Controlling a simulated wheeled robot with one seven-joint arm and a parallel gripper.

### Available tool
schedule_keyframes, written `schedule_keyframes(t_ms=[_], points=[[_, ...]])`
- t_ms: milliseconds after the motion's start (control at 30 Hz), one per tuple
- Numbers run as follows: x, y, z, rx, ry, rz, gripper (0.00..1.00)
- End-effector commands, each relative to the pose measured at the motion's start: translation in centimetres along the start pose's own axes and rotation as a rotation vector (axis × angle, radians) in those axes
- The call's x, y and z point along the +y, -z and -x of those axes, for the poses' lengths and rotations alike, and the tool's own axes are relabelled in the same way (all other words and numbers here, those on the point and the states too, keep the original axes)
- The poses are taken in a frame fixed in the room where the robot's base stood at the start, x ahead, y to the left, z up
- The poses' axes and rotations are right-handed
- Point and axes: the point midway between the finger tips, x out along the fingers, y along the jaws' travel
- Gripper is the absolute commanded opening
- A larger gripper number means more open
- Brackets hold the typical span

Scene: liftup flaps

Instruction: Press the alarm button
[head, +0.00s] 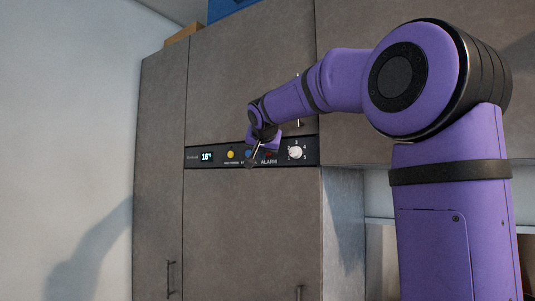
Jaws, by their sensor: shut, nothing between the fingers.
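The alarm button (269,153) is a dark reddish spot on the black control panel (309,158), just above the label ALARM. It is partly hidden by my gripper. My gripper (251,162) is at the panel, shut and empty, with its tip low and just left of the ALARM label. I cannot tell whether the tip touches the panel. A blue button (248,153) sits left of the alarm button, partly covered by my gripper.
The panel also holds a yellow button (230,154), a lit display (206,156) and a white dial (295,152). Grey cabinet doors (250,230) lie above and below. A white wall (65,130) is at the left.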

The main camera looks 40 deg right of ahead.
Motion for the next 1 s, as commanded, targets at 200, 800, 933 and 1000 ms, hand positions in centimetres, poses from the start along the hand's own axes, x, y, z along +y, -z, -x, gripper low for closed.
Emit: schedule_keyframes(t_ms=[200,800,933,1000], points=[[0.21,0.20,-0.30,-0.001,0.000,0.000,0.00],[0.37,0.35,-0.50,0.000,-0.001,0.001,0.00],[0.44,0.42,-0.60,0.000,-0.001,0.001,0.00],[0.48,0.46,-0.65,0.000,-0.001,0.000,0.00]])
